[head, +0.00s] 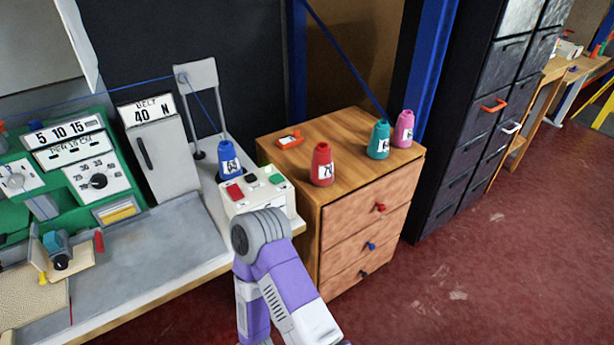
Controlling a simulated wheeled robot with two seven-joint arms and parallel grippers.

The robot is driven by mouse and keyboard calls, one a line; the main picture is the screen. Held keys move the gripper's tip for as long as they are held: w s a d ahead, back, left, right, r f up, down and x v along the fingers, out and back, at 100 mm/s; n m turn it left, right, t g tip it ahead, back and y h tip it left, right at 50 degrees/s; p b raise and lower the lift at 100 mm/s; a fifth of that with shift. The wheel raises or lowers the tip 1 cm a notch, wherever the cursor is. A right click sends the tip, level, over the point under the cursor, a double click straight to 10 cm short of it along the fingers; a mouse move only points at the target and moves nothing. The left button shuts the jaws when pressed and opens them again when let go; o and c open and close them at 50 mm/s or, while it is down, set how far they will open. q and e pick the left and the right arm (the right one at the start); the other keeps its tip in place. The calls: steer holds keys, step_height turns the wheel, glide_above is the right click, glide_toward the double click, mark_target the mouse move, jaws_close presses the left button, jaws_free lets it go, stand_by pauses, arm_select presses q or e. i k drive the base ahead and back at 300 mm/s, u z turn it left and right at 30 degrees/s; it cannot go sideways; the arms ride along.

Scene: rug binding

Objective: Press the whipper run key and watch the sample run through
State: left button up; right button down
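A small white control box (262,200) stands at the right end of the grey bench. On its top are a large red key (234,191), a green key (276,179) and smaller controls. I cannot read which is the whipper run key. A purple arm of mine with a grey rounded joint rises from the bottom and covers part of the box's front. Neither gripper can be made out. The green whipping machine (75,155) is at the left, with numbered dials. A beige rug piece (30,298) lies at its lower left.
A blue thread cone (229,161) stands behind the box. A wooden drawer cabinet (345,140) is close on the right, holding a red cone (322,165), a teal cone (379,140) and a pink cone (403,129). Red floor is open at lower right.

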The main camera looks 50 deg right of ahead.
mark_target(276, 179)
steer(key=z, duration=0.05)
steer(key=k, duration=0.3)
steer(key=z, duration=0.7)
steer(key=i, duration=0.5)
